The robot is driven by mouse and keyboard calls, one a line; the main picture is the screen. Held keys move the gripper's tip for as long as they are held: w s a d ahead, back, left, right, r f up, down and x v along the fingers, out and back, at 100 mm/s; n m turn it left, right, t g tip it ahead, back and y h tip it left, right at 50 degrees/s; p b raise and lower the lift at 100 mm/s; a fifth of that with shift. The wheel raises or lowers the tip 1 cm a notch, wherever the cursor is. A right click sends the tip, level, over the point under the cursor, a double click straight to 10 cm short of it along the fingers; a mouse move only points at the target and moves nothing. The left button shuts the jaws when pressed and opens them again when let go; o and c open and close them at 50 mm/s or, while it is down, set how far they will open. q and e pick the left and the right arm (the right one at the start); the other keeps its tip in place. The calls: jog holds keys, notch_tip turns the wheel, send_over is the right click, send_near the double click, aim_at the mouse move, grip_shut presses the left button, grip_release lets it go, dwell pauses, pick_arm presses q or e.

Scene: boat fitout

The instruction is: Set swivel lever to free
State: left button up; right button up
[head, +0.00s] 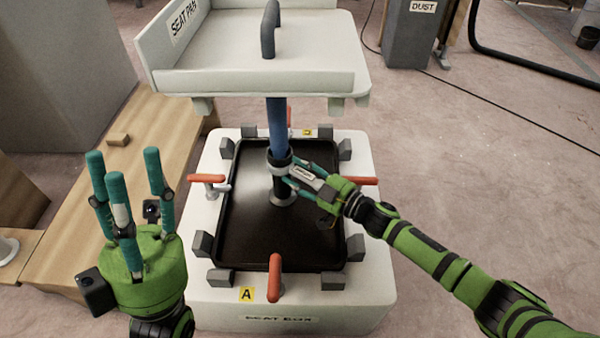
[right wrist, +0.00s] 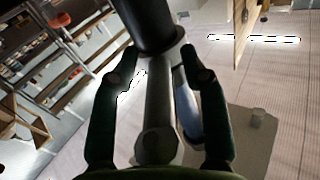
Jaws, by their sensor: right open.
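The swivel lever, a pale grey bar with a small label (head: 303,172), sticks out from the black collar (head: 280,160) on the blue seat post (head: 277,125). The label's writing is too small to read. My right gripper (head: 296,178) is open at the collar, with its fingers on either side of the lever. In the right wrist view the grey bar (right wrist: 158,105) runs between the two dark fingers (right wrist: 158,62). Whether the fingers touch it cannot be told. My left gripper (head: 125,180) is open and empty, fingers pointing up, left of the seat box.
The white seat pan (head: 255,80) with a dark handle (head: 268,30) sits above the post. The white seat box (head: 350,295) has several red-handled clamps, such as the front one (head: 274,275), and grey blocks around its black top. A wooden bench (head: 95,205) stands left.

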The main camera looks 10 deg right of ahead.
aim_at(285, 136)
notch_tip(285, 136, up, 10)
jog(key=shift+r, duration=0.1)
dwell(0.4)
